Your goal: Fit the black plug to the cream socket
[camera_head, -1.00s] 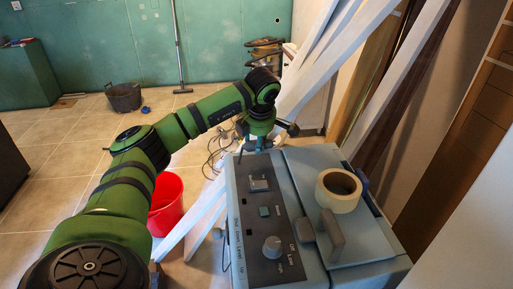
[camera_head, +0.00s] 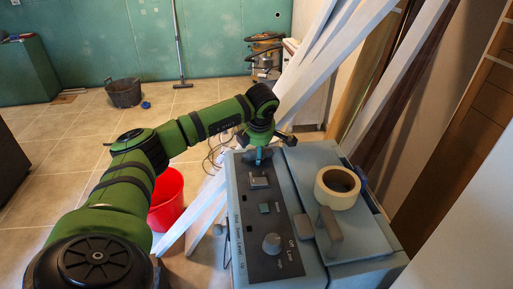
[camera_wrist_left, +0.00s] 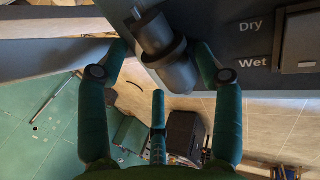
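My left gripper (camera_head: 264,141) is low over the far end of a grey machine's dark control panel in the head view. In the left wrist view its green fingers (camera_wrist_left: 162,48) are spread on either side of a dark stepped cylinder (camera_wrist_left: 167,55), which looks like the black plug. The cylinder lies at the panel edge beside the words "Dry" and "Wet". The fingers seem apart from it, so the gripper is open. I cannot tell how the cylinder's upper end meets the panel. My right gripper is not in view.
The grey machine (camera_head: 317,153) has a knob (camera_head: 272,244) and a raised handle (camera_head: 329,232). White boards (camera_head: 325,70) lean close behind the gripper. A red bucket (camera_head: 167,199) stands on the floor to the left.

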